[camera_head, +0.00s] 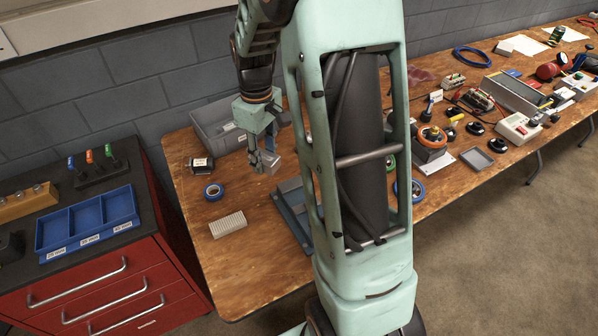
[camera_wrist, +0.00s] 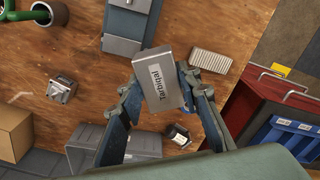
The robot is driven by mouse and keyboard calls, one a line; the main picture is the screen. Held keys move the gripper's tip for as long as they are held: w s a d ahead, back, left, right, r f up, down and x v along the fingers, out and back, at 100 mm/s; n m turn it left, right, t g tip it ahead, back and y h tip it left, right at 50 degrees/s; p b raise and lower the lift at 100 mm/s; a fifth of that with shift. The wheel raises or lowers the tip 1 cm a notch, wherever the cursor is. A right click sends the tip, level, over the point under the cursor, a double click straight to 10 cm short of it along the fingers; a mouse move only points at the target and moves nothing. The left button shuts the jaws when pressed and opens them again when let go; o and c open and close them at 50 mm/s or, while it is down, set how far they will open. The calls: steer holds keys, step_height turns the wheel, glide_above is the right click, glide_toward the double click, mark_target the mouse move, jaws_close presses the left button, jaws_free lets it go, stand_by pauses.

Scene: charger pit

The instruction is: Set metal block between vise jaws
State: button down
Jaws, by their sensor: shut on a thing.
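My gripper (camera_head: 262,158) is shut on a grey metal block (camera_head: 269,165) and holds it above the wooden workbench. In the wrist view the block (camera_wrist: 163,66), with a printed label, sits between the two fingertips and is slightly tilted in the picture. The blue-grey vise (camera_head: 284,215) stands on the bench, lower right of the block in the head view, partly hidden by my arm. In the wrist view the vise (camera_wrist: 129,22) is at the top, beyond the block and apart from it.
A ribbed pale block (camera_head: 228,224), a blue tape roll (camera_head: 213,191) and a dark jar (camera_head: 202,164) lie left of the vise. A grey bin (camera_head: 213,122) stands behind. A red drawer cabinet (camera_head: 105,290) flanks the bench. Many tools crowd the right side.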

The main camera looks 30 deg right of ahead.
steer(key=s+d+f+n+p, duration=0.1)
steer(key=s+d+f+n, duration=0.1)
steer(key=d+f+n, duration=0.65)
steer(key=n+b, duration=0.3)
glide_above(299, 198)
steer(key=shift+f, duration=1.9)
steer(key=shift+f+b, duration=0.3)
steer(key=shift+f, duration=0.4)
steer(key=c, duration=1.3)
jaws_free()
steer(key=shift+r, duration=0.1)
step_height(299, 198, up, 12)
steer(key=shift+f, duration=0.1)
